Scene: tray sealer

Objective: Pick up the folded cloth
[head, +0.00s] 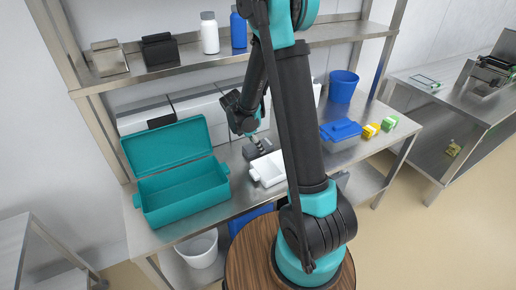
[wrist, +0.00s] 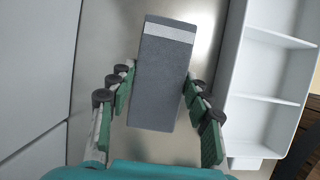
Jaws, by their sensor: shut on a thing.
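The folded cloth (wrist: 162,85) is a dark grey block with a pale stripe near its far end, in the middle of the wrist view. My gripper (wrist: 158,80) is shut on it, with one finger on each long side. In the head view my gripper (head: 257,144) is low over the steel bench, left of the white tray, and the grey cloth shows only in small part around the fingers. I cannot tell whether the cloth touches the bench.
A white divided tray (wrist: 236,110) lies close on the right in the wrist view. In the head view an open teal box (head: 185,213) stands left, and a blue lidded container (head: 340,131) and blue bucket (head: 342,87) stand right. White boxes (head: 197,107) line the back.

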